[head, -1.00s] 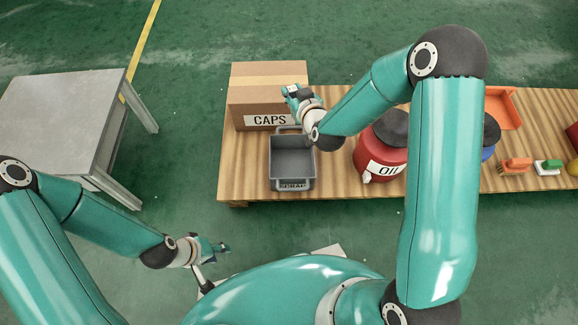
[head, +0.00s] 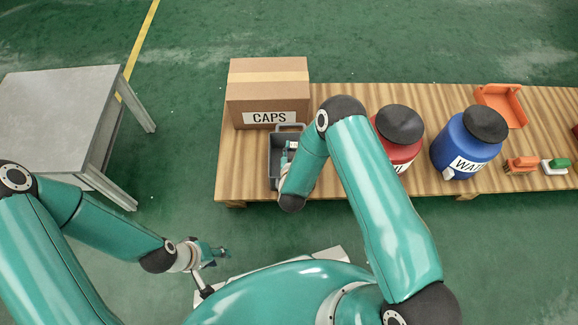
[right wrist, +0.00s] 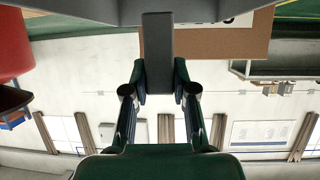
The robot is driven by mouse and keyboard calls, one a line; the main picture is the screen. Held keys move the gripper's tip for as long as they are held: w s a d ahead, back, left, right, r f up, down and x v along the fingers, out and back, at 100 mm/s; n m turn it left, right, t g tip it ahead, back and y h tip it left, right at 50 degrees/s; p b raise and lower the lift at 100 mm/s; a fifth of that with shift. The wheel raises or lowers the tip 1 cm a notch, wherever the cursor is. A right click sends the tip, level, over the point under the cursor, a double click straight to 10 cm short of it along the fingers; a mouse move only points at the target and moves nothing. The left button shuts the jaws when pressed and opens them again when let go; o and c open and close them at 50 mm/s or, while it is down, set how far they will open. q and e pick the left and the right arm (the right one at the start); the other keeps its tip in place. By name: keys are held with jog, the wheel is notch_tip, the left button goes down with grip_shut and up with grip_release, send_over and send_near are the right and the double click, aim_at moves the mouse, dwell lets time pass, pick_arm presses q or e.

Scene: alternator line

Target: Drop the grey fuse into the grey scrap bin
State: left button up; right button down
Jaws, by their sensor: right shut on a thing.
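The grey scrap bin (head: 271,165) stands on the wooden table in front of the carton, partly hidden by my right arm. My right gripper (head: 290,147) is over the bin's opening in the head view. In the right wrist view, my right gripper (right wrist: 159,82) is shut on the grey fuse (right wrist: 158,48), a dark grey bar between its fingertips. A grey band, perhaps the bin's rim, crosses the top of that view. I cannot tell how high the fuse is above the bin. My left gripper (head: 222,252) is low at the left, away from the table; its jaws are too small to judge.
The CAPS carton (head: 268,90) stands behind the bin. A red drum (head: 398,152) and a blue WATER drum (head: 464,150) stand to the right. An orange tray (head: 503,104) and small brushes (head: 521,164) lie farther right. A grey table (head: 60,110) is at the left.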

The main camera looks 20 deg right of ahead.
jog(key=shift+f+b, duration=0.75)
jog(key=shift+f, duration=0.65)
jog(key=c, duration=0.9)
grip_release()
jog(key=shift+o, duration=0.2)
jog(key=v, duration=1.2)
jog(key=shift+f, duration=0.1)
